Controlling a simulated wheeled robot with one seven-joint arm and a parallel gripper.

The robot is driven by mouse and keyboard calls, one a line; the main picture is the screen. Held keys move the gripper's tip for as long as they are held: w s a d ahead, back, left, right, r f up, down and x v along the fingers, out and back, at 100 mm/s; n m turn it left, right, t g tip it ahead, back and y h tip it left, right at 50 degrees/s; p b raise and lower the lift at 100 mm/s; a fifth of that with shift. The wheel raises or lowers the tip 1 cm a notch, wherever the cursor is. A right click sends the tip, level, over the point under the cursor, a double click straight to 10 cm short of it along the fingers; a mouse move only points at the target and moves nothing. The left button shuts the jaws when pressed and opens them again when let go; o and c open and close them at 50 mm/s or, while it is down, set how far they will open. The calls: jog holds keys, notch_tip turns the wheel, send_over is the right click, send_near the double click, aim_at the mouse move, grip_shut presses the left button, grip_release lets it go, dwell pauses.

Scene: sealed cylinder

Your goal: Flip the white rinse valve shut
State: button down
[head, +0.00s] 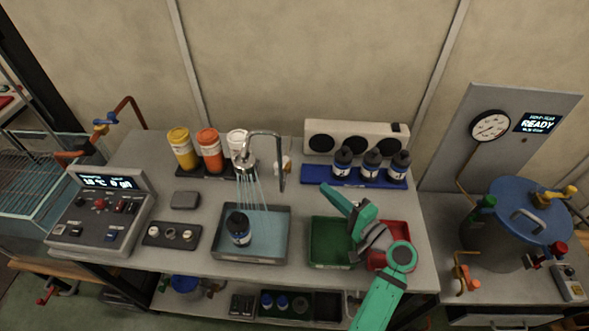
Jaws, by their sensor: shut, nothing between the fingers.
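A tall grey rinse tap (280,150) arches over a blue-grey basin (281,253), and water streams from its shower head. A dark bottle with a blue-and-white label (240,238) stands in the basin under the spray. A small whitish fitting (285,161), apparently the white rinse valve, sits beside the tap's upright; its handle is too small to read clearly. My gripper (325,187) is shut and empty, at the end of my teal arm. It appears above the back of the green tray, to the right of the tap and apart from the valve.
A green tray (315,258) and a red tray (408,232) lie under my arm. Several bottles stand on a blue rack (318,180) at the back right. Yellow (181,150), orange (209,150) and white (237,142) containers stand left of the tap. A control box (95,222) is far left.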

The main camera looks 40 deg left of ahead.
jog(key=a, duration=1.3)
jog(key=shift+w+a, duration=0.1)
jog(key=shift+a, duration=0.1)
